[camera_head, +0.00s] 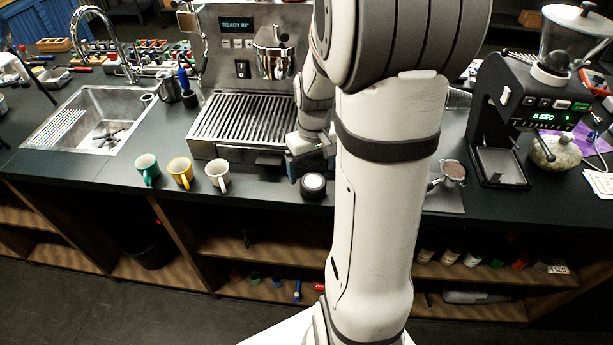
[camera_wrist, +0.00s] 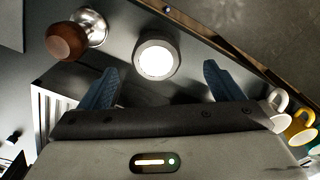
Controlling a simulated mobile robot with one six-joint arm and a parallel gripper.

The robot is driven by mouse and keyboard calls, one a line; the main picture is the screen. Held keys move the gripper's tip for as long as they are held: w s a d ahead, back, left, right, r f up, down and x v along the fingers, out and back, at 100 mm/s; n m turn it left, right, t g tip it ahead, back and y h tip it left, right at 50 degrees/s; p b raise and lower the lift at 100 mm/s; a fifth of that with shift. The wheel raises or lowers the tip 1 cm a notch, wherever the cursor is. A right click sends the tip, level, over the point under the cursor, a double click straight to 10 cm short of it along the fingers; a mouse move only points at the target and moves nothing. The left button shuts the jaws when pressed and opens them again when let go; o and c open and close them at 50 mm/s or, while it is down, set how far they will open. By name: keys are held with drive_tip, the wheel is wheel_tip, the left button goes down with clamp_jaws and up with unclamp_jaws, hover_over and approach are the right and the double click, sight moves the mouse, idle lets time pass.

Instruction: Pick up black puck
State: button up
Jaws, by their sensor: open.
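The black puck (camera_head: 313,187) is a short dark cylinder with a bright white top. It stands upright on the dark counter near its front edge, right of the mugs. In the wrist view the puck (camera_wrist: 157,58) shows at upper middle, between and slightly beyond the fingertips. My gripper (camera_head: 311,164) is just behind the puck in the head view, low over the counter. In the wrist view my gripper (camera_wrist: 160,70) has its two blue fingers spread wide with nothing between them held. I cannot tell whether any finger touches the puck.
A tamper with a wooden knob (camera_wrist: 70,40) stands close to the puck in the wrist view. A white mug (camera_head: 218,176), yellow mug (camera_head: 181,173) and green mug (camera_head: 147,170) stand left. The brewer's drip grate (camera_head: 240,118) is behind. A portafilter (camera_head: 453,171) lies right of my arm.

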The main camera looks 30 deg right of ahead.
sight(314, 182)
drive_tip(key=f, duration=0.4)
drive_tip(key=f+p, duration=0.1)
drive_tip(key=f, duration=0.1)
drive_tip(key=shift+w+d, duration=0.15)
drive_tip(key=shift+d, duration=0.1)
drive_tip(key=c, duration=1.4)
